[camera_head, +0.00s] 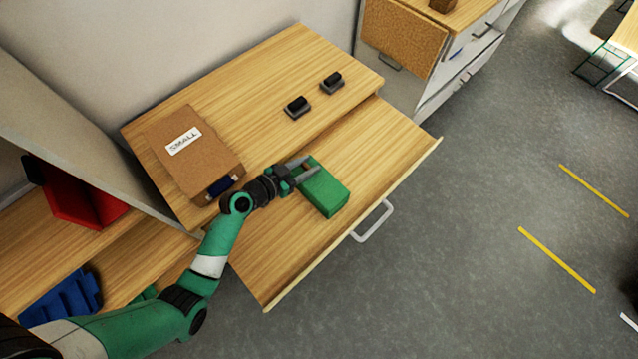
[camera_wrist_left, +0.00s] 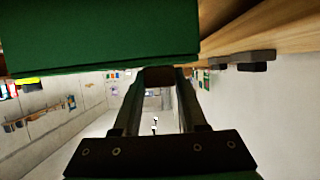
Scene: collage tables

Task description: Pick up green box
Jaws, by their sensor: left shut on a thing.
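The green box (camera_head: 326,190) is on or just above the wooden pull-out surface, near its front edge. My left gripper (camera_head: 304,169) reaches it from the left and is shut on its near left end. In the left wrist view the green box (camera_wrist_left: 100,35) fills the upper left, and the left gripper's fingers (camera_wrist_left: 158,78) reach up to its lower edge. Whether the box touches the surface cannot be told. My right gripper is in neither view.
A brown cardboard box (camera_head: 190,165) labelled SMALL stands left of the gripper on the wooden table. Two small black items (camera_head: 297,107) and (camera_head: 332,82) lie behind. The pull-out surface has a metal handle (camera_head: 373,221). A shelf with red and blue bins (camera_head: 65,300) is at left.

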